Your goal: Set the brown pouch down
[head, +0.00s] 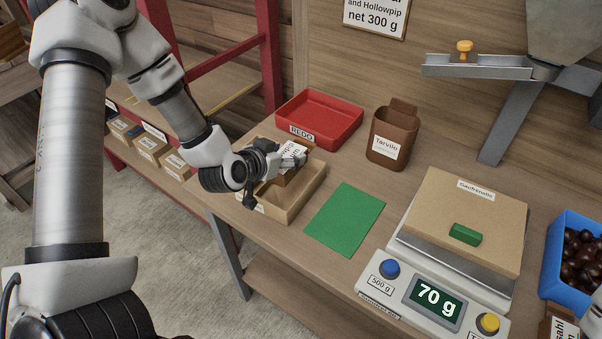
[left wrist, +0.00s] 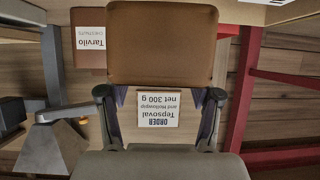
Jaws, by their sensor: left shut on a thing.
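My left gripper (head: 292,161) is shut on a brown pouch (left wrist: 161,45) with a white label on its side, partly hidden by the fingers in the head view. The pouch is over or inside an open cardboard crate (head: 309,193) near the table's left edge; I cannot tell whether it touches the bottom. In the left wrist view the pouch lies between the two fingertips. Another brown pouch, labelled Tarvilo (head: 385,125), stands upright on the table, apart from the gripper. My right gripper is not in view.
A red REDO tray (head: 330,112) is behind the crate. A green mat (head: 345,219) lies bare to its right. A scale (head: 405,292) reading 70 g bears a cardboard box with a green block. A blue bin (head: 553,262) of chestnuts is at far right. A metal chute (head: 480,68) hangs above.

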